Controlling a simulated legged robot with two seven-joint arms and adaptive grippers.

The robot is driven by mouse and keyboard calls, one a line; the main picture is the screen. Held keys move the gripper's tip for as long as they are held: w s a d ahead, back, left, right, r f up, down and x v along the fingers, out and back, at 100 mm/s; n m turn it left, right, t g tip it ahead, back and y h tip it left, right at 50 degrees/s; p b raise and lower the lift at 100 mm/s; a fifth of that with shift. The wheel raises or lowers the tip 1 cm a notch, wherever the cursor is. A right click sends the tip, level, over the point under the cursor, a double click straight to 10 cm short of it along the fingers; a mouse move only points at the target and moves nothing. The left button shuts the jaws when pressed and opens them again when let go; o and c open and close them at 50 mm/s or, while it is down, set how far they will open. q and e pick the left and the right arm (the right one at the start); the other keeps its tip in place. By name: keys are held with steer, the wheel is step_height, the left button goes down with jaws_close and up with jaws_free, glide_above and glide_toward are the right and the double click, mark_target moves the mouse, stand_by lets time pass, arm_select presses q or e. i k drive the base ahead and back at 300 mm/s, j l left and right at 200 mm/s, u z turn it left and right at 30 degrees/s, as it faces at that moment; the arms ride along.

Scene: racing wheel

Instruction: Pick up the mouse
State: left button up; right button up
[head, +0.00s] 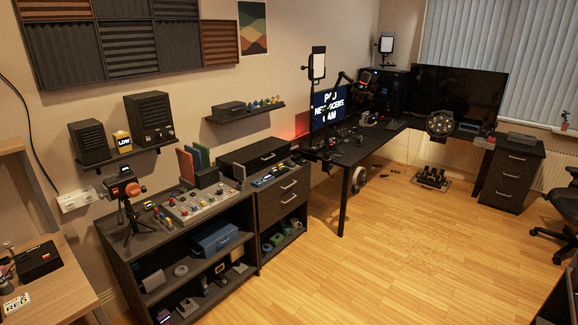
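I cannot make out a mouse for certain. The black L-shaped desk (378,142) stands against the far wall, well away from me, and small dark items lie on it near the lit monitor (329,107). They are too small and dark to tell apart. Neither of my grippers shows in the head view.
A dark shelf unit (190,245) full of small items stands at the left, with a drawer cabinet (284,198) beside it. A wheel-shaped device (440,124), pedals (432,178) and an office chair (562,205) are at the right. The wooden floor (400,250) is clear in the middle.

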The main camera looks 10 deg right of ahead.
mark_target(287, 163)
steer(key=i+l+z, duration=0.35)
steer(key=i, duration=0.45)
steer(key=i+z, duration=0.35)
steer(key=i, duration=0.45)
